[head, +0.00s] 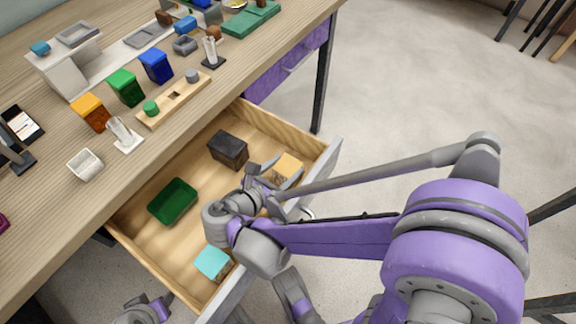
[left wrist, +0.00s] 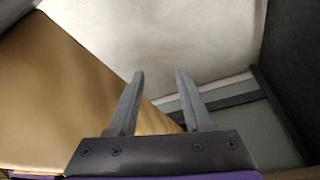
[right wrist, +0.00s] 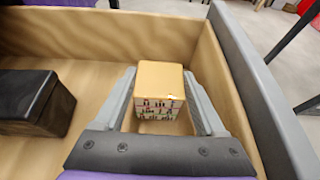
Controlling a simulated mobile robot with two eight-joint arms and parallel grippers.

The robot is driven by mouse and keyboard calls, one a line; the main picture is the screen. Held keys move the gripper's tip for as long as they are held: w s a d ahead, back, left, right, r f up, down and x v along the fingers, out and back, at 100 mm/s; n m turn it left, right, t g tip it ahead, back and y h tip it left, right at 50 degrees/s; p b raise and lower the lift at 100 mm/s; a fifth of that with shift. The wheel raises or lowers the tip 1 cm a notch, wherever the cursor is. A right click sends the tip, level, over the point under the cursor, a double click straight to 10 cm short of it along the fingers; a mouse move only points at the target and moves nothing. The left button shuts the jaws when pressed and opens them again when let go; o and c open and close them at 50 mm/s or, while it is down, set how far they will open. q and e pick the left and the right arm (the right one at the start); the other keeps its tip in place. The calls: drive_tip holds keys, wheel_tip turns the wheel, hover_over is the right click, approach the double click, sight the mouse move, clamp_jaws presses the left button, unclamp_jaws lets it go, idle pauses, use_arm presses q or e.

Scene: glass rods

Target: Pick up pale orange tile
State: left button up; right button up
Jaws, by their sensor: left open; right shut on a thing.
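The pale orange tile (head: 288,166) is a small block with a plain pale orange top and a patterned side, in the far right part of the open drawer. In the right wrist view the tile (right wrist: 160,82) sits between the fingers of my right gripper (right wrist: 160,76), which is shut on it. In the head view my right gripper (head: 275,178) reaches into the drawer and hides part of the tile. My left gripper (left wrist: 159,74) is open and empty; in the head view it shows only partly at the bottom edge, outside the drawer.
The open drawer (head: 143,237) also holds a black box (head: 229,148), a dark green tray (head: 172,201) and a turquoise-topped block (head: 212,262). Its grey front panel (right wrist: 262,85) is close to the tile. Bins, holders and a wooden board (head: 172,104) stand on the desk above.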

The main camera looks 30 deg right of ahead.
sight(285, 170)
drive_tip(key=c, duration=0.6)
wheel_tip(285, 170, up, 10)
drive_tip(key=p, duration=0.4)
